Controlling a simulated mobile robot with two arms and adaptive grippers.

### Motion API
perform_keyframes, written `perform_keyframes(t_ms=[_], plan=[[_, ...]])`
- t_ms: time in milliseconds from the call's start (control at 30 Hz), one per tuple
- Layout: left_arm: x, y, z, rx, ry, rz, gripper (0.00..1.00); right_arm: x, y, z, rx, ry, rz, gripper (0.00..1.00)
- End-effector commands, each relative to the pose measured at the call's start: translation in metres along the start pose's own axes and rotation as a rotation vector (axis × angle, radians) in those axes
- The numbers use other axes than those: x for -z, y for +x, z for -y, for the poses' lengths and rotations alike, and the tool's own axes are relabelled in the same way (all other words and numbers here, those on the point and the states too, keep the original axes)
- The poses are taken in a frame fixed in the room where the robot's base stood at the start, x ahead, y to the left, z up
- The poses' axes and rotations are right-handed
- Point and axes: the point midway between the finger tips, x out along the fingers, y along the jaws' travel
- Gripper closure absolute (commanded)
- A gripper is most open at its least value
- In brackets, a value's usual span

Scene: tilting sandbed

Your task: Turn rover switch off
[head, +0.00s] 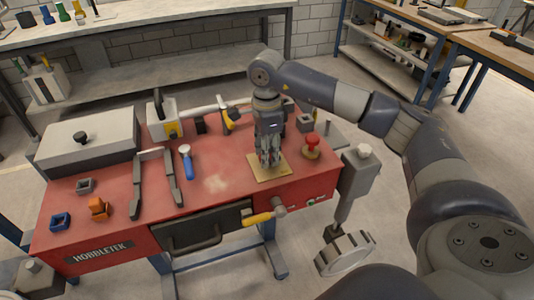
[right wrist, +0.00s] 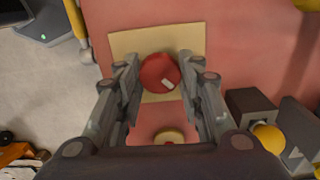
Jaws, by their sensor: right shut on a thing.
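A round red knob (right wrist: 160,73) with a white mark sits on a square tan plate (head: 268,170), likely the rover switch. The plate lies on the red top of the body marked HOBBLETEK (head: 215,183). My right gripper (head: 270,160) points straight down over the plate. In the right wrist view its fingers (right wrist: 160,80) stand on both sides of the knob, shut on it. The gripper hides the knob in the head view. My left gripper is not in view.
A second red knob on a yellowish base (head: 311,145) stands close on the right. A blue-handled tool (head: 186,160), grey bars and a grey lidded box (head: 90,145) lie left. A yellow-handled lever (head: 262,217) juts from the front. A wheel (head: 345,252) hangs right.

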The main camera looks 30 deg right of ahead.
Motion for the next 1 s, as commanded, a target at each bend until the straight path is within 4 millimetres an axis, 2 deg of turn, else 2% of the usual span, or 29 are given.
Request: perform_keyframes(t_ms=[667, 700, 767, 1000], plan=[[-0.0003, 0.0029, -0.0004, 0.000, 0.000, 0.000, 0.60, -0.0005, -0.0014, 0.0007, 0.003, -0.060, 0.002, 0.89], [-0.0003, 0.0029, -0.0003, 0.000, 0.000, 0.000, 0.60, -0.0005, -0.0014, 0.0007, 0.003, -0.060, 0.002, 0.58], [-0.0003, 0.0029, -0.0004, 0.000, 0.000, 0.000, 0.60, -0.0005, -0.0014, 0.0007, 0.003, -0.060, 0.002, 0.45], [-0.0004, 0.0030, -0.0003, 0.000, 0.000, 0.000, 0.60, -0.0003, -0.0006, 0.0003, 0.001, -0.059, 0.001, 0.44]])
